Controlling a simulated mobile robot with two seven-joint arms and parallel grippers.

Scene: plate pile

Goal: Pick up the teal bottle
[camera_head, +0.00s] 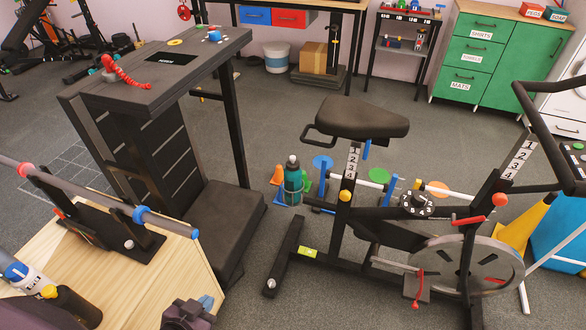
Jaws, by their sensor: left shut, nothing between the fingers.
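My left gripper (188,314) shows as a dark shape at the bottom edge, in front of the wooden box. It is shut and empty, well apart from the bottle, on the near side and to the left. Part of it is cut off by the frame. My right gripper is not in view.
The exercise bike (360,118) is close on the right, the dark machine (222,215) on the left. A wooden box (120,275) with a barbell fills the near left. Floor behind the bottle is fairly clear.

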